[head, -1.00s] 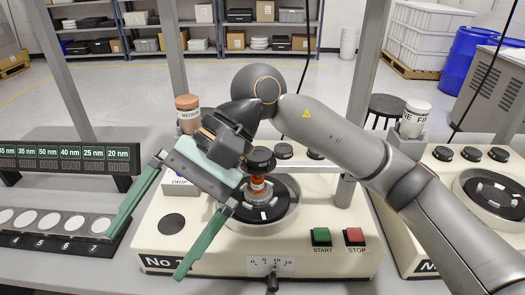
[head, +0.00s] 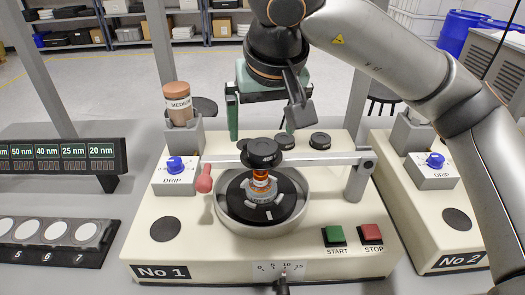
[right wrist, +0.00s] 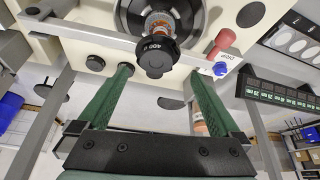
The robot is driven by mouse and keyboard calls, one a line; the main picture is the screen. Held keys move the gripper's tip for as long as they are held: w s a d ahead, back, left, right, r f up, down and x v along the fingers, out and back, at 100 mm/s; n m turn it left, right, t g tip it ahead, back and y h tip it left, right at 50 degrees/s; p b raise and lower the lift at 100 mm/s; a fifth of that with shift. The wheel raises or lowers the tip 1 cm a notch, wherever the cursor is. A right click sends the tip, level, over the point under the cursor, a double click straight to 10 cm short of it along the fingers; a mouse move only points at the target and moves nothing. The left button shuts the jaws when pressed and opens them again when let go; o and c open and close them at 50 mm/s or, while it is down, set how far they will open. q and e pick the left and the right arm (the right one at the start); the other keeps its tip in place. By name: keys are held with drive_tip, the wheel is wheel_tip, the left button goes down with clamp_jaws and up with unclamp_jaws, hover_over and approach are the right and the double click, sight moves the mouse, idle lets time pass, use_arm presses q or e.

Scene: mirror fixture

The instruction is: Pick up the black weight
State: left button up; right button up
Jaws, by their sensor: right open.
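A black weight (head: 263,151), marked "400 g" in the right wrist view (right wrist: 154,55), sits on top of the orange-and-silver spindle (head: 260,180) above the round bowl of machine No 1. My right gripper (head: 262,132) is open and points down behind and above the weight, apart from it. In the right wrist view its two green fingers (right wrist: 162,72) are spread, with the weight showing between and beyond their tips. Nothing is held. My left gripper is not in view.
A horizontal metal arm (head: 320,159) with a red handle (head: 204,182) crosses at the weight. Black discs (head: 320,140) lie on the machine's back. A MEDIUM bottle (head: 178,103) stands on a holder at left. START (head: 334,235) and STOP (head: 371,233) buttons are in front.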

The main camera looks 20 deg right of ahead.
sight(263, 148)
drive_tip(key=shift+d+x, duration=0.15)
drive_tip(key=shift+x, duration=1.4)
drive_tip(key=shift+d+x, duration=0.15)
drive_tip(key=shift+x, duration=1.4)
drive_tip(key=shift+c, duration=0.2)
clamp_jaws()
drive_tip(key=shift+r, duration=0.1)
